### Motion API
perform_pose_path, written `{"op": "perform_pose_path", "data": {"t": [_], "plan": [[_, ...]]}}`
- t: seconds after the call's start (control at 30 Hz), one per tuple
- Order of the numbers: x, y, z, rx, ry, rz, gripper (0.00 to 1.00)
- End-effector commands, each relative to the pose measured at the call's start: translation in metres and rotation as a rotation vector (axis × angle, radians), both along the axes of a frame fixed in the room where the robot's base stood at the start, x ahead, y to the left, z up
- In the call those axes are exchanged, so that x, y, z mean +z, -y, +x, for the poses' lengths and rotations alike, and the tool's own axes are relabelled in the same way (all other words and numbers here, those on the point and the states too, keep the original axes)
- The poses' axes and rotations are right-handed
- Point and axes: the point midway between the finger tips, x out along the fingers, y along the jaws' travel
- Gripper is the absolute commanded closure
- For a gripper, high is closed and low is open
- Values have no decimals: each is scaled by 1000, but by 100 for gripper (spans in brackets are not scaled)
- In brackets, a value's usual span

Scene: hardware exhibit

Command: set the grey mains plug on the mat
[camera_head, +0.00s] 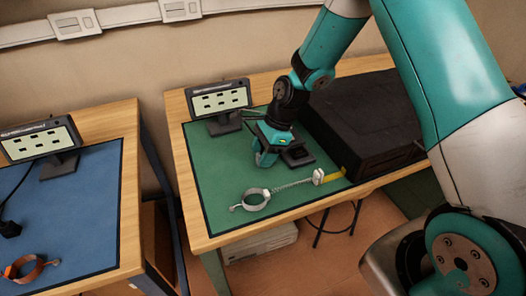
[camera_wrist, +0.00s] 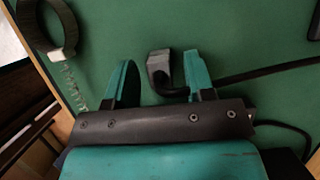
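The grey mains plug (camera_wrist: 159,66) shows in the wrist view, with a black cable running from it to the right. It lies over the green mat (camera_wrist: 235,40), between my fingers and nearer the right one. My gripper (camera_wrist: 160,75) is open, with a visible gap on each side of the plug. I cannot tell whether the plug touches the mat. In the head view my gripper (camera_head: 264,158) points down, low over the green mat (camera_head: 217,190), and the plug is not clearly visible there.
A bulky black case (camera_head: 365,120) stands right of my gripper, and a small screen (camera_head: 219,99) behind. The left table has a blue mat (camera_head: 90,220), an orange strap (camera_head: 28,268) and a black plug (camera_head: 10,229).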

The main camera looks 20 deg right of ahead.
Motion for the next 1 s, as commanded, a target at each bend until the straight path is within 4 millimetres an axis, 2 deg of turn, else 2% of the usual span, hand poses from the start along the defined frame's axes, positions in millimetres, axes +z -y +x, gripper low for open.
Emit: {"op": "perform_pose_path", "data": {"t": [0.23,0.37,0.8,1.0], "plan": [[1,0,0,0,0,0,52],[11,3,1,-1,3,0,52],[94,38,1,-2,3,0,52],[113,44,-1,12,6,0,52]]}}
